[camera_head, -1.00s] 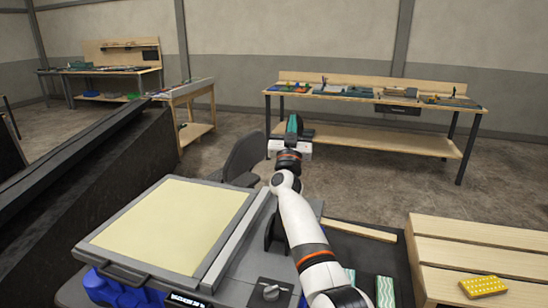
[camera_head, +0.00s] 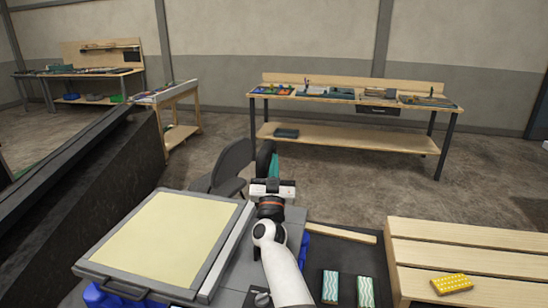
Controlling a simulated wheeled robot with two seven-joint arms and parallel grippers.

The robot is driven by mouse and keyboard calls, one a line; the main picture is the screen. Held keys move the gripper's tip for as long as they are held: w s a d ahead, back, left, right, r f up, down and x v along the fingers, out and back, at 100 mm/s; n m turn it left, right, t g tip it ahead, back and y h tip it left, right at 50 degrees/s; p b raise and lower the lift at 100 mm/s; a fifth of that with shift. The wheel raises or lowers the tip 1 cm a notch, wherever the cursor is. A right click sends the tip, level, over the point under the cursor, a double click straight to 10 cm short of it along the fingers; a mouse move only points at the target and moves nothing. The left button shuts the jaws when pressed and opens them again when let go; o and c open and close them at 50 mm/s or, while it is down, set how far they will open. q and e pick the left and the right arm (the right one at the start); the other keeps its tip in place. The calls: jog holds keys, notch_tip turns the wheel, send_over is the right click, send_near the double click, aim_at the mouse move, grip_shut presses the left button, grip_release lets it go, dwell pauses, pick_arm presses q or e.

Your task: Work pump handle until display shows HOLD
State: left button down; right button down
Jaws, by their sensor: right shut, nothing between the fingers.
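The grey console stands at the lower left, with a large cream panel (camera_head: 162,240) in a grey frame on top. My right arm reaches up from the bottom centre across the console's right side. My right gripper (camera_head: 266,160) is past the console's far right corner, pointing away from me, shut and empty, with dark and teal parts at its tip. I cannot make out the pump handle; my arm may hide it. The display is not in view, so its text cannot be read. My left gripper is not in view.
A slatted wooden bench (camera_head: 450,250) is at the lower right with a yellow patterned block (camera_head: 452,284) on it. Two teal patterned blocks (camera_head: 330,287) lie left of it. A dark chair (camera_head: 232,165) stands close behind the console. A workbench (camera_head: 355,140) stands farther back.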

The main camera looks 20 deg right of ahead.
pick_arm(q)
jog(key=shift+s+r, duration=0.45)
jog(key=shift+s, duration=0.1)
pick_arm(e)
jog(key=shift+s+a+f, duration=0.1)
jog(key=shift+s+a, duration=0.15)
jog(key=shift+s, duration=0.2)
jog(key=shift+s+a+f, duration=0.1)
jog(key=shift+s+a, duration=0.15)
jog(key=shift+s, duration=0.2)
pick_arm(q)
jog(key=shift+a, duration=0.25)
pick_arm(e)
jog(key=shift+r, duration=0.15)
dwell(0.4)
jog(key=shift+s, duration=0.1)
